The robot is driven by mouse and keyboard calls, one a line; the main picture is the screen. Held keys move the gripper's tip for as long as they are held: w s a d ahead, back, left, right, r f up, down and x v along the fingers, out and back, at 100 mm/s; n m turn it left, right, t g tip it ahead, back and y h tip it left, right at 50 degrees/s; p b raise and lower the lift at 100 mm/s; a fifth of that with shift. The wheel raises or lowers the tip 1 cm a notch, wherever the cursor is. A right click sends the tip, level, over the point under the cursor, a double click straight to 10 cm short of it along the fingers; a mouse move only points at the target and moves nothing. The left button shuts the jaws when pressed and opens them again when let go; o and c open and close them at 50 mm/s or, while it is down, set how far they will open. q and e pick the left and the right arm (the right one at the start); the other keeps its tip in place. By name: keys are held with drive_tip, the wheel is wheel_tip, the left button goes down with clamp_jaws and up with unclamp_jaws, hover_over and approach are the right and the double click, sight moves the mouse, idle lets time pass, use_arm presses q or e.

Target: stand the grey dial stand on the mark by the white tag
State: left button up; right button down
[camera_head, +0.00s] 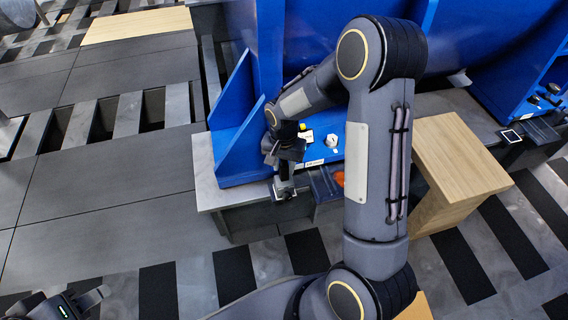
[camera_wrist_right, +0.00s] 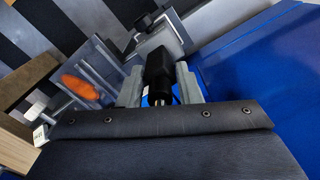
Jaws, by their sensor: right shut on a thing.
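My right gripper (camera_head: 286,158) is over the front edge of the grey bench. In the right wrist view, my right gripper (camera_wrist_right: 160,88) has its two grey fingers around a dark upright part of the grey dial stand (camera_wrist_right: 164,38). The stand's grey block end is beyond the fingertips. In the head view the dial stand (camera_head: 285,190) shows below the gripper, at the bench edge; I cannot tell if it touches anything. The mark cannot be made out. My left gripper (camera_head: 82,300) is at the bottom left, away from the bench, partly cut off.
The blue fixture (camera_head: 234,160) has an upright wall left of the right gripper. A wooden block (camera_head: 462,160) stands further right. A white-bordered dark square (camera_head: 511,135) lies on the right part.

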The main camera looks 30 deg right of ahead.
drive_tip(key=c, duration=1.1)
unclamp_jaws()
drive_tip(key=shift+o, duration=0.8)
wheel_tip(320, 180, up, 8)
drive_tip(key=p, duration=0.3)
drive_tip(key=shift+f, duration=0.25)
drive_tip(key=shift+r, duration=0.2)
drive_tip(key=shift+r, duration=0.1)
drive_tip(key=s+a+r+n+t+y, duration=0.1)
drive_tip(key=s+r+n+t+y, duration=0.15)
drive_tip(key=s+r, duration=0.75)
drive_tip(key=s+a+r+n+t+y, duration=0.1)
drive_tip(key=s+a+r+n+t, duration=0.1)
drive_tip(key=s, duration=0.4)
drive_tip(key=s+a+r+n+t, duration=0.1)
drive_tip(key=s+a+r+n, duration=0.15)
drive_tip(key=s, duration=0.35)
wheel_tip(320, 180, up, 29)
drive_tip(key=p, duration=2.9)
